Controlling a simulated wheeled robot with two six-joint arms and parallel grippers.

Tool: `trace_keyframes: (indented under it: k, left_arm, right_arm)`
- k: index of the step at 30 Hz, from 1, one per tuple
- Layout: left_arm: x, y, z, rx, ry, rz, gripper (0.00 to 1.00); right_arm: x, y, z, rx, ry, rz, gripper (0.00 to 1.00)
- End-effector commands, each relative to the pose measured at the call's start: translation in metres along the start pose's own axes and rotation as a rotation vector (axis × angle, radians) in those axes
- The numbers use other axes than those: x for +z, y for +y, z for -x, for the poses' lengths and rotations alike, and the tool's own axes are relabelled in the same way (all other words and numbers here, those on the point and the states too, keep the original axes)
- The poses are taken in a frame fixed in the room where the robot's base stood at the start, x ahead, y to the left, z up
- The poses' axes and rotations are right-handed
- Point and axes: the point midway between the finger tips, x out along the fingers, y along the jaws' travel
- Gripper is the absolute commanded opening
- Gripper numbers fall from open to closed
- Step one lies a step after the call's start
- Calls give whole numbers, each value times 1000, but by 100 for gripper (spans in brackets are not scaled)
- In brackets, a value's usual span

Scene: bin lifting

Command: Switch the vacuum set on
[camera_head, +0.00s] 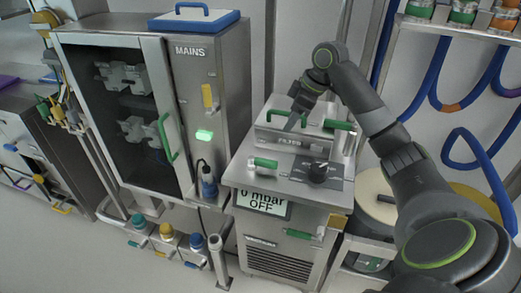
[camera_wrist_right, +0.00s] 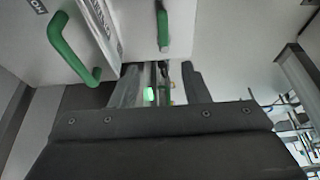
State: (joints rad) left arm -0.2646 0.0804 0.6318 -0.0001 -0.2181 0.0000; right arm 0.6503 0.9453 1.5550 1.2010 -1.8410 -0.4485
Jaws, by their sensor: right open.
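The vacuum set (camera_head: 290,238) is a metal cabinet in the middle of the head view. Its display (camera_head: 262,203) reads "0 mbar OFF". A black rotary knob (camera_head: 318,171) sits on its top panel, right of a green-handled lever (camera_head: 265,162). Behind them is a box marked FILTER (camera_head: 287,141) with a green handle (camera_head: 338,125). My right gripper (camera_head: 296,120) is open and points down over the filter box, behind the knob. In the right wrist view its two fingers (camera_wrist_right: 160,88) stand apart, with green handles (camera_wrist_right: 70,48) beyond them. My left gripper is out of view.
A glass-fronted cabinet marked MAINS (camera_head: 190,51) with a lit green button (camera_head: 204,135) stands to the left. Blue hoses (camera_head: 430,80) hang at the right below a shelf. Several coloured valves (camera_head: 167,231) are low on the left. Bare floor shows in front.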

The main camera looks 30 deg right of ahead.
Motion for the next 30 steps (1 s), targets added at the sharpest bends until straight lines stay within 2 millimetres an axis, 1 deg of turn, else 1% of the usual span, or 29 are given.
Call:
trace_keyframes:
  k: [2, 5, 6, 9, 11, 14, 17, 18, 22, 24, 27, 30]
  left_arm:
    - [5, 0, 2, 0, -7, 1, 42]
    - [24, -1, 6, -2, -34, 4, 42]
    - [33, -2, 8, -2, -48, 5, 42]
    - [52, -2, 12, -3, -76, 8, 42]
    - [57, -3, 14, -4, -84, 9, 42]
    - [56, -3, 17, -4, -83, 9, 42]
    - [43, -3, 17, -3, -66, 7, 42]
    - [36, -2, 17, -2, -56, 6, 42]
    - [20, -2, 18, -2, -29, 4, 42]
    - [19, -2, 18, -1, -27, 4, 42]
    - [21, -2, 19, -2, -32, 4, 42]
    - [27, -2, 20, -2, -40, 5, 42]
  right_arm:
    - [0, 0, -8, -4, -1, -1, 42]
    - [0, -1, -23, -5, -1, -3, 42]
    - [0, -2, -31, -7, 0, -2, 42]
    - [0, -2, -53, -7, 0, -3, 42]
    - [0, -2, -66, -7, 0, -3, 42]
    - [0, -2, -89, -7, -1, -3, 42]
    - [0, -2, -110, -6, 0, -3, 42]
    - [0, -2, -119, -5, -1, -3, 42]
    - [0, -2, -143, -4, -1, -3, 42]
    - [0, -1, -153, -4, -1, -3, 42]
    - [0, -1, -164, -2, -2, -2, 42]
    - [0, -1, -170, -1, 0, -1, 42]
